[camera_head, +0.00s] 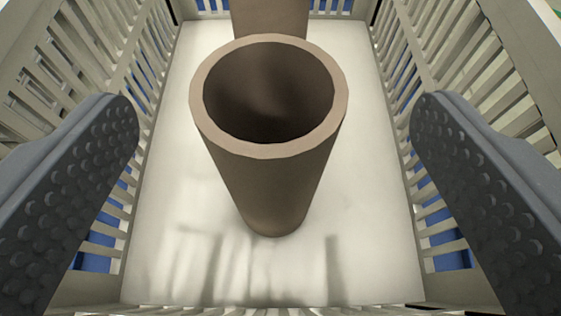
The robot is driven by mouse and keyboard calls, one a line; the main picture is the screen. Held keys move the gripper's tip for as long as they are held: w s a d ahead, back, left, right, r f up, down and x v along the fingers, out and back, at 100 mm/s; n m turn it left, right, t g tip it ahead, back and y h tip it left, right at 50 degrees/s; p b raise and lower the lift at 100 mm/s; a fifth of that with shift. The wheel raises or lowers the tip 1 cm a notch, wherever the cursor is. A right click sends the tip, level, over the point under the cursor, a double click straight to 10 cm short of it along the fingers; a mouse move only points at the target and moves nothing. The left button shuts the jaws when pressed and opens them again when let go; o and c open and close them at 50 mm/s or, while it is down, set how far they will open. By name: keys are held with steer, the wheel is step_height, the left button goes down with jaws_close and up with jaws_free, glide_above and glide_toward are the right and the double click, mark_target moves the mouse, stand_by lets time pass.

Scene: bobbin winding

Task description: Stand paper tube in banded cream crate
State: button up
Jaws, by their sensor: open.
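A brown paper tube (265,185) stands upright on the pale floor of the cream slatted crate (385,245), its open top facing the camera. My gripper (272,135) is open, with one dark studded finger on the left and one on the right. Both fingers are well apart from the tube, with clear gaps on each side. The lower crate floor around the tube's base is visible. Any band on the crate cannot be made out clearly.
Another brown tube-like piece (272,18) shows behind the standing tube at the top edge, partly hidden and cut off. Slatted crate walls rise close on the left and right. Blue shows through the slats. The floor in front of the tube is free.

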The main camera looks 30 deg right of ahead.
steer(key=v, duration=0.6)
steer(key=shift+p, duration=0.45)
steer(key=shift+r, duration=0.1)
